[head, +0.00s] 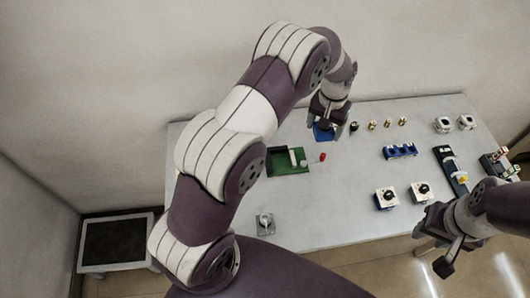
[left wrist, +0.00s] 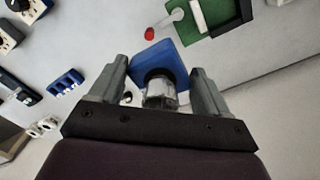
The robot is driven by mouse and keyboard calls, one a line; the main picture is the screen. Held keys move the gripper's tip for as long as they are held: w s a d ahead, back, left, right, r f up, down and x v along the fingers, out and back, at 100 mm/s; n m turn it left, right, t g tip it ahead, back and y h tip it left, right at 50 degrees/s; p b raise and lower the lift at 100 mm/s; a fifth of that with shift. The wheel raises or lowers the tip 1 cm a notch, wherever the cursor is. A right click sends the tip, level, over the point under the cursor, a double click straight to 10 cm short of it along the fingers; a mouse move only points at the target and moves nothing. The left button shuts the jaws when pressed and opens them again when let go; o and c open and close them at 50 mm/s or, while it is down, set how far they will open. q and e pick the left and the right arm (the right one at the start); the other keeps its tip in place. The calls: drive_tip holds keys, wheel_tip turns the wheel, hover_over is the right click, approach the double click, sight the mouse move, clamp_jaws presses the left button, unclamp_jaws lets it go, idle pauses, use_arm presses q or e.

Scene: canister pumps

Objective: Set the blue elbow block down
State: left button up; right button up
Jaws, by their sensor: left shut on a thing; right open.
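The blue elbow block (left wrist: 158,58) is between the fingers of my left gripper (left wrist: 158,88) in the left wrist view. A silver cylindrical part (left wrist: 160,92) shows at the block's near side, between the fingers. In the head view the blue elbow block (head: 323,133) shows just below my left gripper (head: 332,122), over the back part of the table. I cannot tell whether the block touches the table. My right gripper (head: 444,245) is open and empty beyond the table's front edge, at the lower right.
A green tray (head: 284,168) with a red-tipped lever (head: 322,157) lies in front of the block. A blue rack (head: 399,151), several brass fittings (head: 387,124) and white-and-black units (head: 386,197) stand to the right. The grey table (head: 335,205) is bare at front middle.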

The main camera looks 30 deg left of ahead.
use_arm(q)
drive_tip(key=shift+d+r, duration=0.1)
drive_tip(key=shift+d, duration=0.1)
drive_tip(key=shift+s+a, duration=0.15)
drive_tip(key=shift+s, duration=0.1)
drive_tip(key=s+a+f+p, duration=0.4)
drive_tip(key=s+a+f, duration=0.2)
drive_tip(key=a, duration=0.3)
drive_tip(key=p, duration=0.1)
hover_over(280, 162)
wheel_tip(280, 162, down, 5)
drive_tip(key=shift+w+r, duration=0.1)
drive_tip(key=shift+w, duration=0.05)
drive_tip(key=shift+f, duration=0.2)
drive_tip(key=shift+f+b, duration=0.6)
drive_tip(key=o, duration=0.7)
drive_tip(key=shift+r, duration=0.1)
drive_tip(key=o, duration=0.4)
use_arm(e)
drive_tip(key=r, duration=0.3)
drive_tip(key=shift+s+d+r, duration=0.15)
drive_tip(key=shift+d+r, duration=0.15)
drive_tip(key=shift+r, duration=0.05)
